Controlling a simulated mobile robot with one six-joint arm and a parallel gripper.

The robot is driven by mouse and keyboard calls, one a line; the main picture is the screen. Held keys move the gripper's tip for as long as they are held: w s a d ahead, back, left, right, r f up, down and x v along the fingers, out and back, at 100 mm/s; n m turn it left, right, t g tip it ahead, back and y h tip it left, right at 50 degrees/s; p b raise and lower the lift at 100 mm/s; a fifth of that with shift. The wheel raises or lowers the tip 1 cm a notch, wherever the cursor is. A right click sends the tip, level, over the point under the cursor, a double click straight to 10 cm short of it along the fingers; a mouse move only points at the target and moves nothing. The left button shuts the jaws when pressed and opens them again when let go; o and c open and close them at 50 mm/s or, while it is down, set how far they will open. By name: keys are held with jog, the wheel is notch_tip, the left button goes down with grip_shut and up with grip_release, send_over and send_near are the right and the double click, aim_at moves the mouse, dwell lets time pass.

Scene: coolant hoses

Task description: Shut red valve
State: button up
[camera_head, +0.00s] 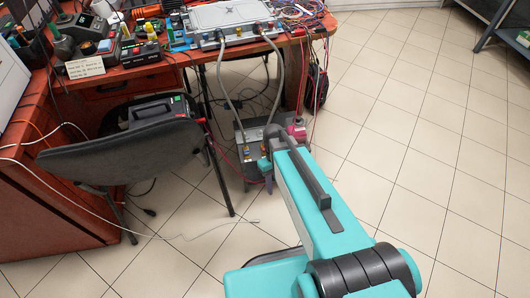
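A grey unit (246,136) stands on the floor under the table's front edge. A small red part (297,128), which may be the red valve, shows at its right, just past the end of my arm. Its handle is too small to make out. Two grey hoses (222,80) run from a flat metal box (230,17) on the table down toward the unit. My teal arm reaches from the bottom right to the unit. My gripper (273,139) is at the unit, left of the red part, mostly hidden by my arm; its fingers cannot be made out.
A black chair (125,155) with a dark case on it stands left of the unit. The red table (165,62) is crowded with tools and cables. Loose cables lie on the floor at left. The tiled floor at right is clear, with a shelf (505,30) at top right.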

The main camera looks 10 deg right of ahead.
jog(key=w+r+n+t+b, duration=0.1)
jog(key=w+r+n+b, duration=0.1)
jog(key=w+r+b, duration=0.4)
jog(key=w+r+n+t+b, duration=0.2)
jog(key=w+r+b, duration=0.4)
jog(key=w+b, duration=0.6)
jog(key=shift+w+r+n, duration=0.3)
jog(key=shift+w+n, duration=0.5)
jog(key=shift+w, duration=0.8)
jog(key=shift+f, duration=0.1)
notch_tip(320, 180, down, 14)
jog(key=b, duration=0.6)
grip_shut()
